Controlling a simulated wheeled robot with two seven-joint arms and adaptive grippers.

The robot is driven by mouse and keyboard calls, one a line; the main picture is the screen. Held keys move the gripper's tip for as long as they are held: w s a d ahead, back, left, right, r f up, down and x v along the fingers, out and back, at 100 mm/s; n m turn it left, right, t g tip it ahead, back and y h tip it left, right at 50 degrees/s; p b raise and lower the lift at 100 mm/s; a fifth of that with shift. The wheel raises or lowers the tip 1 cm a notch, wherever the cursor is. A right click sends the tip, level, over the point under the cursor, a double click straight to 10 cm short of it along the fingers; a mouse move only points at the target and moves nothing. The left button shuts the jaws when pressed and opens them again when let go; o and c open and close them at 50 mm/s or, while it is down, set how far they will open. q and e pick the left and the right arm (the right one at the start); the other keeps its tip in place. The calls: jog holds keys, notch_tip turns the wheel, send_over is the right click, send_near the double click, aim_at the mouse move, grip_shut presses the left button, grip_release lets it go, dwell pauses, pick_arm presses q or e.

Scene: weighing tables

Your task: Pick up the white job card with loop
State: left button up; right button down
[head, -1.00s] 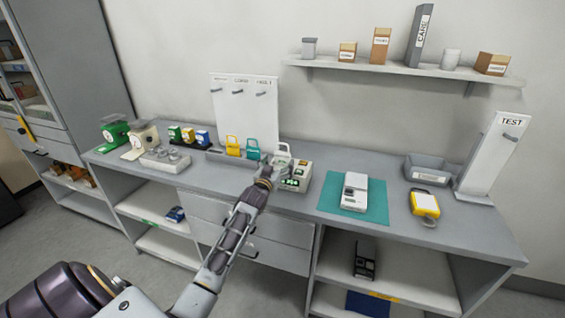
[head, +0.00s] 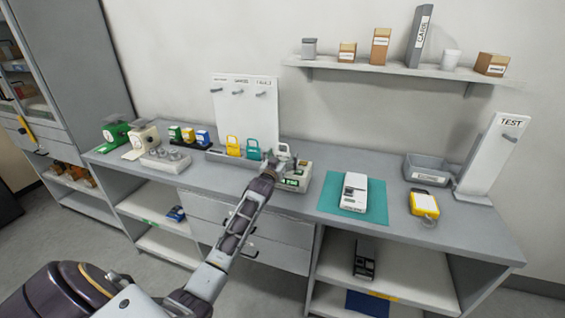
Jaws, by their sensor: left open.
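The white job card with loop (head: 284,150) stands upright at the right end of a row of cards on the bench, behind my left gripper. Its lower part is hidden by the gripper. A yellow card (head: 233,149) and a teal card (head: 253,152) with loops stand to its left. My left gripper (head: 273,164) is open, just in front of the white card; I cannot tell whether it touches it. My right gripper is not in view.
A white board with hooks (head: 246,112) rises behind the cards. The front bench edge is clear.

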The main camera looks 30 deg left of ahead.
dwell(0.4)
pick_arm(q)
jog(key=c, duration=1)
jog(key=shift+c, duration=0.2)
jog(key=shift+r, duration=0.15)
jog(key=shift+r, duration=4.9)
